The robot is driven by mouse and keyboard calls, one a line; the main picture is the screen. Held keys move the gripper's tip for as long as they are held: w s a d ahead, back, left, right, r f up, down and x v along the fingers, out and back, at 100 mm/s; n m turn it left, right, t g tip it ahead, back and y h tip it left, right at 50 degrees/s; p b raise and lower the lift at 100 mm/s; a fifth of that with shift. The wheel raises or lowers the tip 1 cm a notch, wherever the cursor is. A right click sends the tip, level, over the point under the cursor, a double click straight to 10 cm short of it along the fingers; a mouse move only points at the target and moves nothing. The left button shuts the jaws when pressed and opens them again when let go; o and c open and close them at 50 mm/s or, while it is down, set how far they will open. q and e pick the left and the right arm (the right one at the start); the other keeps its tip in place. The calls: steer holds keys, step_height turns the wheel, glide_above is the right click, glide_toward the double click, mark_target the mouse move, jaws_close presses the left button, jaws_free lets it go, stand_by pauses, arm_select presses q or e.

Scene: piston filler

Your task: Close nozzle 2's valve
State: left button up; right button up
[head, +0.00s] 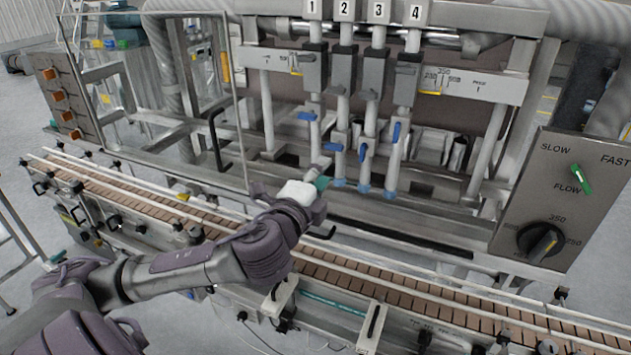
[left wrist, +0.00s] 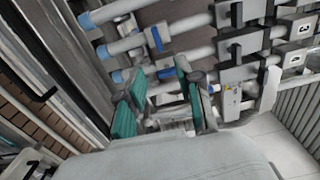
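Nozzle 2 is the tube (head: 343,107) under the label "2" in the head view. My left gripper (head: 321,180) is in front of the lower end of nozzle 1, below and left of that handle. In the left wrist view the left gripper's two teal-padded fingers (left wrist: 160,110) are apart. A nozzle tube shows beyond and between them, and a blue handle (left wrist: 195,78) shows close to the right finger. I cannot tell whether the fingers touch anything. My right gripper is not in view.
A conveyor (head: 400,287) with rails runs below. A control panel (head: 560,200) stands at right.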

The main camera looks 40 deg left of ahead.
arm_select(q)
steer(key=v, duration=0.2)
steer(key=shift+s+d, duration=0.1)
steer(key=shift+s, duration=0.15)
steer(key=shift+f, duration=0.1)
